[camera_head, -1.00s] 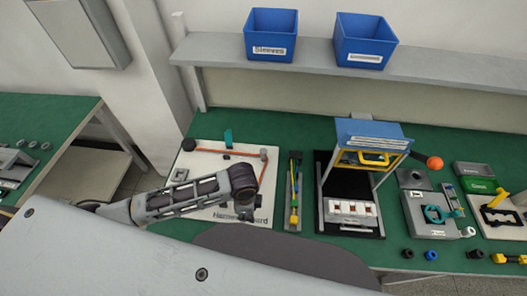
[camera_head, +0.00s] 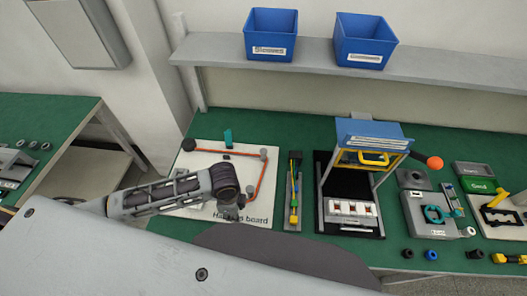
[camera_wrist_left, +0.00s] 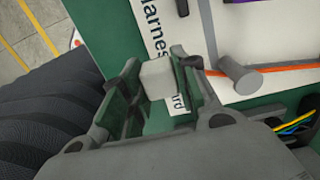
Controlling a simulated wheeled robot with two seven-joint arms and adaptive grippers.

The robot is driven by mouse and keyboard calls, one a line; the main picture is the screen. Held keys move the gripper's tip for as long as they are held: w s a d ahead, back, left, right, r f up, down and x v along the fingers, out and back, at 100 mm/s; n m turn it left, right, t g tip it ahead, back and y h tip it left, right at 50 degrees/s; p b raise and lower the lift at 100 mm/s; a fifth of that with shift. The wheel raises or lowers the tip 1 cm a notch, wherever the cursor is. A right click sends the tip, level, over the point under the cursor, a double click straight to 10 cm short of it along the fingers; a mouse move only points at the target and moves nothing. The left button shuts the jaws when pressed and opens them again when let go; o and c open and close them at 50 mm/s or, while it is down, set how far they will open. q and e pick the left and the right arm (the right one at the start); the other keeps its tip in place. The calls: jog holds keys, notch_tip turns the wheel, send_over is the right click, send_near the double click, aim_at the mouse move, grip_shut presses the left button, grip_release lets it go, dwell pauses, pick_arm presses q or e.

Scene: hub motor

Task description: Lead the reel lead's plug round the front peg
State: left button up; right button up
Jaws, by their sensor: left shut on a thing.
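The reel lead (camera_head: 239,150) is orange. It runs from the dark reel (camera_head: 188,145) across the white harness board (camera_head: 206,155), bends at the back right peg (camera_head: 263,153) and comes forward to the grey front peg (camera_head: 250,190). My left gripper (camera_head: 227,208) is over the board's front, left of that peg. In the left wrist view its jaws (camera_wrist_left: 155,85) are shut on a pale block-like plug (camera_wrist_left: 157,78). The front peg (camera_wrist_left: 241,76) stands beside the jaws, apart from them. The lead (camera_wrist_left: 285,69) reaches the peg; its contact with it is unclear. My right gripper is out of view.
A narrow tray (camera_head: 293,208) with coloured leads lies right of the board. A blue-topped stand (camera_head: 370,133) is farther right. Green bench top shows behind the board.

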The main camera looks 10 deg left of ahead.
pick_arm(q)
jog(key=shift+a, duration=0.1)
jog(key=shift+s+a+r, duration=0.2)
jog(key=shift+a+r, duration=0.7)
jog(key=shift+r, duration=0.1)
